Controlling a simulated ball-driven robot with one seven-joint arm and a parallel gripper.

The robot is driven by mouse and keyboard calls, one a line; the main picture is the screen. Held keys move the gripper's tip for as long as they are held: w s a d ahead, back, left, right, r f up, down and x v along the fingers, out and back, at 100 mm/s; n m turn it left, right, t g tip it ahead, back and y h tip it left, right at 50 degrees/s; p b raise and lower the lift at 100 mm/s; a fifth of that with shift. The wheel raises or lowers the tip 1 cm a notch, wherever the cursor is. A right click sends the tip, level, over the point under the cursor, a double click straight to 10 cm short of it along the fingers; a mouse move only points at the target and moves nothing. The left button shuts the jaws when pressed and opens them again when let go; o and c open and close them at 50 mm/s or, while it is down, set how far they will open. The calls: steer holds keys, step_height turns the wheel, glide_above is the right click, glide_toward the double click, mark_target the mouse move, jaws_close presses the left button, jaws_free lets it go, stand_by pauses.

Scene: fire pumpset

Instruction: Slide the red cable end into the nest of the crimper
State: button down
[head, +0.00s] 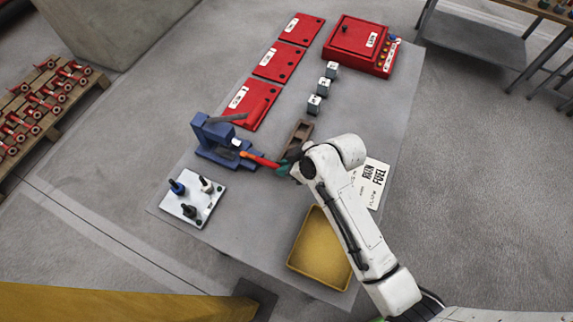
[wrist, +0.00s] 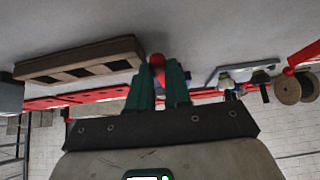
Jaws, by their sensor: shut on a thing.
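The blue crimper (head: 213,139) stands on the grey table at the left, with a pale part (head: 236,143) on the side facing my gripper. My gripper (head: 284,167) is to the right of the crimper, shut on the red cable (head: 262,161). The cable's orange-red end points left and lies close to the crimper's pale part. I cannot tell whether it is inside the nest. In the wrist view the green fingers (wrist: 158,88) close around the red cable (wrist: 157,62). The nest is not clear in that view.
A white plate (head: 192,210) with several small posts stands below the crimper. A brown slotted block (head: 298,136) is just above my gripper. A yellow tray (head: 318,250), red panels (head: 250,103), white blocks (head: 314,104) and a red box (head: 358,44) also occupy the table.

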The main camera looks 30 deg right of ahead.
mark_target(263, 160)
steer(key=shift+w+a, duration=0.15)
steer(key=shift+w, duration=0.1)
stand_by(0.4)
steer(key=shift+w+a, duration=0.25)
steer(key=shift+w+a+b, duration=0.25)
steer(key=shift+w+a, duration=0.45)
steer(key=shift+w, duration=0.3)
steer(key=shift+w+a+b, duration=0.25)
steer(key=shift+w+a, duration=0.4)
steer(key=shift+w, duration=0.3)
steer(key=c, duration=1)
jaws_free()
steer(key=v, duration=1)
steer(key=shift+s+d+r+b, duration=0.1)
steer(key=shift+s+r+b, duration=0.1)
steer(key=shift+r+b, duration=0.1)
steer(key=shift+d, duration=0.1)
